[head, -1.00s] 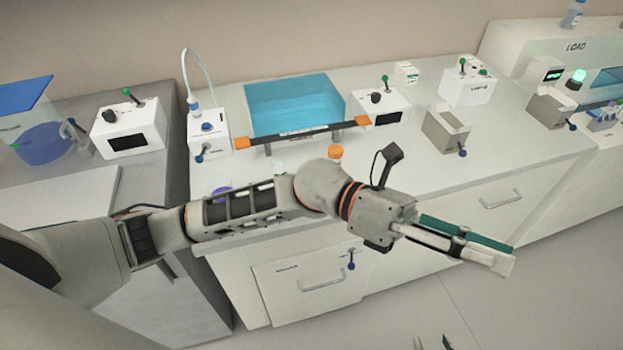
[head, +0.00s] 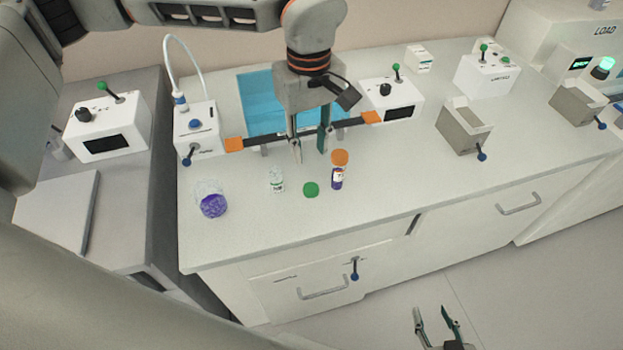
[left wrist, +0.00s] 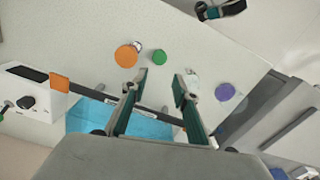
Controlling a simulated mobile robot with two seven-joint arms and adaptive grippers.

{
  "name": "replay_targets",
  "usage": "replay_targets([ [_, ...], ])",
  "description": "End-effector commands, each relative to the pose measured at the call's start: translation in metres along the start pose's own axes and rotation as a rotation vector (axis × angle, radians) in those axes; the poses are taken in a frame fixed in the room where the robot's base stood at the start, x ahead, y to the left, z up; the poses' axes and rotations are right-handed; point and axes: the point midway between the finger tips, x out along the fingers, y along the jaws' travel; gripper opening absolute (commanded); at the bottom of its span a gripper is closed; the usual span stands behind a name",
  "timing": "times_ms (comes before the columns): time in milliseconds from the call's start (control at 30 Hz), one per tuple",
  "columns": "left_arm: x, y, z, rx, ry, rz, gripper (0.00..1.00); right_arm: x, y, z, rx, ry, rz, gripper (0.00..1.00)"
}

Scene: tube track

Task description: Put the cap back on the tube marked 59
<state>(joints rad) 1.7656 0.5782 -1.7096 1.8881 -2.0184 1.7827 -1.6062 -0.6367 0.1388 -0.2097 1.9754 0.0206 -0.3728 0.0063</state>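A green cap (head: 311,189) lies on the bench; it also shows in the left wrist view (left wrist: 160,58). A small clear tube (head: 277,180) with a white label stands left of it; no cap shows on it. A purple-filled tube (head: 337,181) with an orange cap (head: 340,157) stands to the right. The tube labels are too small to read. My left gripper (head: 310,151) is open and empty above the bench, behind the green cap in the head view; its fingers also show in the left wrist view (left wrist: 161,80). My right gripper (head: 433,316) is open and empty, low in front of the bench.
A purple round item (head: 213,206) with a clear part sits at the front left. Behind my left gripper are a blue bath (head: 256,98) and a dark bar with orange ends (head: 234,144). A grey open box (head: 457,137) stands right. Bench between tubes and box is clear.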

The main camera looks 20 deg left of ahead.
Motion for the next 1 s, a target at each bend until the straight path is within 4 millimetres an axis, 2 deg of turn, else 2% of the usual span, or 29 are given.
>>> replay_targets([
  [367, 0.003, 0.000, -0.001, -0.001, 0.003, -0.001, 0.29, -0.004, -0.003, 0.009, 0.002, -0.015, -0.004, 0.39],
  [733, 0.057, 0.000, 0.000, -0.001, 0.001, -0.002, 0.29, -0.001, -0.002, 0.009, -0.001, -0.013, -0.002, 0.39],
  [1000, 0.068, 0.000, -0.001, -0.001, 0.003, 0.001, 0.29, -0.001, -0.001, 0.007, -0.003, -0.010, -0.001, 0.39],
])
